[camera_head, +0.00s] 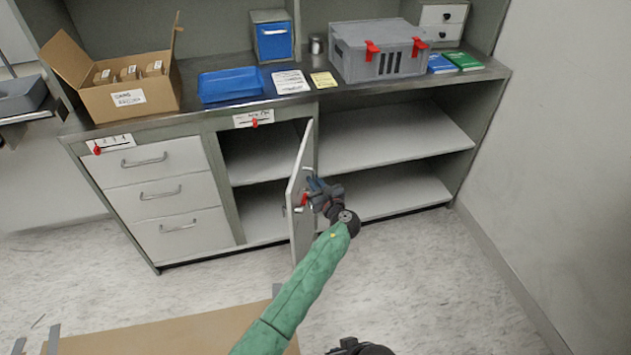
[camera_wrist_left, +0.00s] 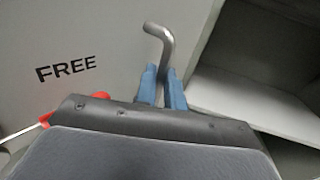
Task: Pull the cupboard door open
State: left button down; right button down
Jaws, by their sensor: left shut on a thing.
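The white cupboard door (camera_head: 300,190) stands open, swung out from the cabinet front. Its hinge side is at the divider right of the open compartment (camera_head: 262,158). My left gripper (camera_head: 314,188), on the green-sleeved arm, is at the right face of the door, near its free edge. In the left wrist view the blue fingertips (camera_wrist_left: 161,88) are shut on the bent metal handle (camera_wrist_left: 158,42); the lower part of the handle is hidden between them. The door face (camera_wrist_left: 95,35) there reads "FREE". A dark part of mine shows at the bottom edge, too cut off to read.
Drawers (camera_head: 165,195) are left of the compartment, open shelves (camera_head: 390,140) right. The worktop holds a cardboard box (camera_head: 130,98), blue tray (camera_head: 230,84) and grey crate (camera_head: 378,50). A wall (camera_head: 570,140) bounds the right. Floor before the cabinet is clear around the door.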

pick_arm(q)
jog(key=shift+w+r, duration=0.2)
jog(key=shift+r, duration=0.15)
pick_arm(e)
jog(key=shift+r, duration=0.1)
